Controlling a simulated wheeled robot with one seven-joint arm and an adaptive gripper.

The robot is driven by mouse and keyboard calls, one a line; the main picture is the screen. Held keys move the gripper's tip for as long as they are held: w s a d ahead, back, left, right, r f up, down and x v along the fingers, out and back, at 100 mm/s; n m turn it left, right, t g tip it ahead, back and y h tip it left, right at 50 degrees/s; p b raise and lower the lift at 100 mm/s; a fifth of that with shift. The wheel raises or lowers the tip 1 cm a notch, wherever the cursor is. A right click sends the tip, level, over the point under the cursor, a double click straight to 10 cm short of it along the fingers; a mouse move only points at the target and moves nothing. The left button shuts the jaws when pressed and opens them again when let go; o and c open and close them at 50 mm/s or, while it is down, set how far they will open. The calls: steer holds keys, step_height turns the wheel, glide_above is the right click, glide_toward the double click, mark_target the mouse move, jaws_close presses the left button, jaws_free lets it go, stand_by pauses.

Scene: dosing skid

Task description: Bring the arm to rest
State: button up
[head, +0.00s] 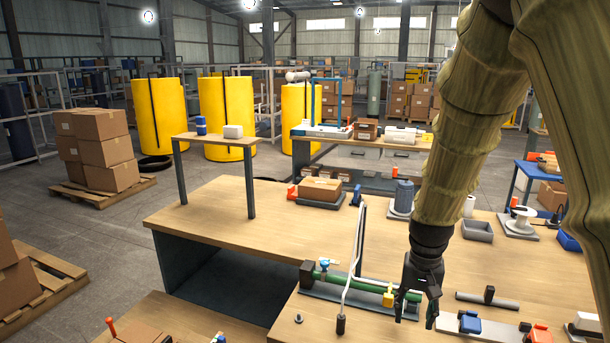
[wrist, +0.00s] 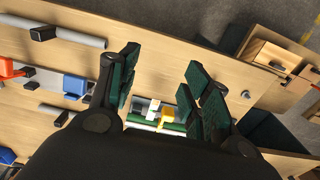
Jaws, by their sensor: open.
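My gripper (head: 416,310) hangs down at the end of my arm over the right-hand workbench, with its fingers pointing at the bench. Its two fingers also show in the wrist view (wrist: 160,70), spread apart with nothing between the tips. In the head view it is just right of a green pipe (head: 345,281) on a grey base, near a yellow block (head: 388,296) on that pipe. In the wrist view the yellow block (wrist: 168,115) and green pipe show low between the fingers. I cannot tell whether the gripper touches anything; it appears clear.
A bent light-grey rod (head: 352,255) stands upright left of my gripper. A grey bar (head: 487,299), a blue block (head: 470,322) and an orange block (head: 540,334) lie to the right. Bare bench top lies behind the gripper.

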steer(key=s+f+n, duration=0.1)
steer(key=s+f, duration=0.3)
steer(key=f, duration=0.5)
steer(key=s+f, duration=0.4)
steer(key=f, duration=0.4)
steer(key=s+f+n, duration=0.1)
steer(key=s+f, duration=0.3)
steer(key=f, duration=0.5)
steer(key=s+a+f, duration=0.1)
steer(key=s+f, duration=0.5)
steer(key=s, duration=0.4)
steer(key=s+a+f+n, duration=0.1)
steer(key=s+f, duration=0.5)
steer(key=s, duration=0.5)
steer(key=shift+a+f+n, duration=0.15)
steer(key=shift+f+n, duration=0.15)
steer(key=shift+f, duration=0.05)
